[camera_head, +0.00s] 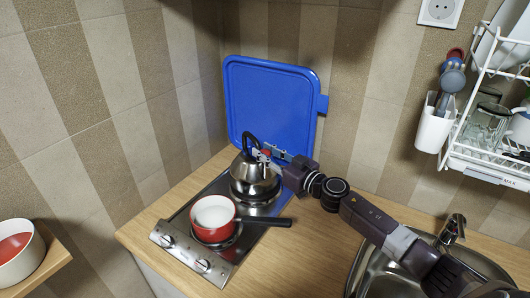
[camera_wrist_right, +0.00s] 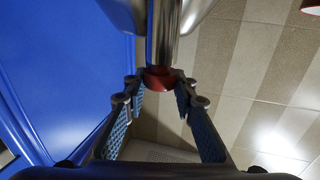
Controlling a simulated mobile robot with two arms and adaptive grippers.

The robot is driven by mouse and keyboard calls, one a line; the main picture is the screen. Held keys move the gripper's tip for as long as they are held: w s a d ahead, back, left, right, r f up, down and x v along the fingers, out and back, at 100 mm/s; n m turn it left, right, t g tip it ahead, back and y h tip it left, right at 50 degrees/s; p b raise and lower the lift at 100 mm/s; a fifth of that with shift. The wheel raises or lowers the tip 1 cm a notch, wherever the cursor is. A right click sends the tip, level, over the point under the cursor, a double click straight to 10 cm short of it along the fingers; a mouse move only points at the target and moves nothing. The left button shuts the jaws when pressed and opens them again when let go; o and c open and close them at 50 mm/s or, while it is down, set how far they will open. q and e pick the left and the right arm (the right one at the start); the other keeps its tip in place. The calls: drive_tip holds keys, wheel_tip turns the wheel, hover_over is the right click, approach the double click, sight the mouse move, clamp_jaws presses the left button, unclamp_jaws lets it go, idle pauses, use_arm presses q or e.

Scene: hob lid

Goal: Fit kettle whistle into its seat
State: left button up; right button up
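The steel kettle (camera_head: 256,178) with a black handle stands on the rear burner of the hob. The red whistle (camera_wrist_right: 160,78) is at the end of a shiny steel tube, the spout (camera_wrist_right: 164,35), in the right wrist view; it is a small red spot in the head view (camera_head: 266,153). How deep it sits in the spout is hidden. My right gripper (camera_wrist_right: 160,92) has one fingertip on each side of the whistle, seemingly touching it. In the head view the right gripper (camera_head: 266,155) is at the kettle's upper right side. My left gripper is not in view.
A red pot (camera_head: 213,233) with a black handle stands on the front burner of the hob (camera_head: 172,235). A blue lid panel (camera_head: 270,100) stands upright behind the kettle. A sink (camera_head: 395,275) and a dish rack (camera_head: 485,160) are at right. A bowl (camera_head: 18,262) sits at lower left.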

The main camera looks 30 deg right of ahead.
drive_tip(key=o, duration=0.5)
drive_tip(key=shift+c, duration=0.2)
drive_tip(key=shift+s, duration=0.1)
drive_tip(key=shift+s+d+f, duration=0.1)
drive_tip(key=shift+s, duration=0.15)
drive_tip(key=v, duration=1.1)
drive_tip(key=shift+s, duration=0.15)
